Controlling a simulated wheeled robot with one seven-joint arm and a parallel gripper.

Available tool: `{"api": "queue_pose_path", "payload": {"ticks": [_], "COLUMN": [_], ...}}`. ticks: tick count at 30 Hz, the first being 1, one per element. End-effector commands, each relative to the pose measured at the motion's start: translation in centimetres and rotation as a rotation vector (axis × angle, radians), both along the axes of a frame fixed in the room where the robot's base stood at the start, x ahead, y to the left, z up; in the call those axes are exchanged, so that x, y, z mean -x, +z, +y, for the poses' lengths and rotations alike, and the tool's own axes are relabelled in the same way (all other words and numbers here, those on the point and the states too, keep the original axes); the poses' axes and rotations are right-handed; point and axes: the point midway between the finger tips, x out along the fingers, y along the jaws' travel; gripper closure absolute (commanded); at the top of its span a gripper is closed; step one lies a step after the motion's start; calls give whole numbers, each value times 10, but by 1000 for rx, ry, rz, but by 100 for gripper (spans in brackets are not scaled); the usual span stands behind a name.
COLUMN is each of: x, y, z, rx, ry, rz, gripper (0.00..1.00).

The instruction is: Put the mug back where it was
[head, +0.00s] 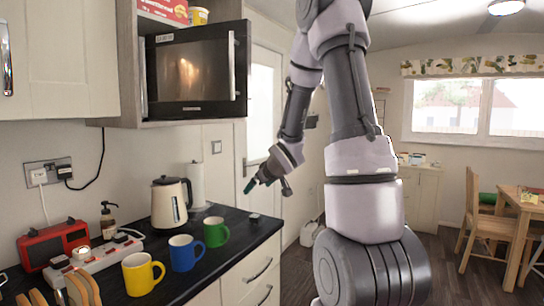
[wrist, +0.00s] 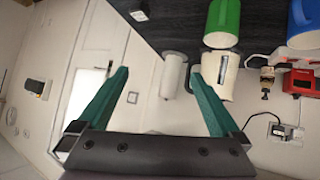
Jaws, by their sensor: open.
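Three mugs stand in a row on the dark counter in the head view: a yellow mug (head: 143,274), a blue mug (head: 185,252) and a green mug (head: 216,232). All are upright, with handles toward the right. The green mug also shows in the wrist view (wrist: 222,24), with part of the blue mug (wrist: 303,20) at the edge. My gripper (head: 256,185) is open and empty, in the air to the right of the green mug and apart from it. Its green fingers (wrist: 158,92) are spread wide in the wrist view. Which mug the task means cannot be told.
A kettle (head: 170,203) and paper roll (head: 196,186) stand behind the mugs. A red radio (head: 54,246), power strip (head: 92,258) and soap bottle (head: 109,220) are at the left. A microwave (head: 197,68) hangs above. The counter's right end is mostly clear.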

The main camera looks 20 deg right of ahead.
Motion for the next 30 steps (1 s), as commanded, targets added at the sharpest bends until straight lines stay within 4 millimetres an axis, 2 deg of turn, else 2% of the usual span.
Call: {"api": "queue_pose_path", "payload": {"ticks": [1, 3, 8, 12, 18, 21, 25, 30], "x": [12, 33, 93, 155, 244, 276, 299, 306], "y": [27, 53, 103, 135, 161, 166, 169, 169], "z": [-2, -5, -1, 14, 48, 63, 74, 78], "rx": [1, -14, -91, -199, -379, -448, -500, -513], "ry": [-49, -120, -262, -348, -395, -391, -385, -382], "rz": [3, 31, 98, 167, 277, 322, 360, 374], "gripper": [0, 0, 0, 0, 0, 0, 0, 0]}}
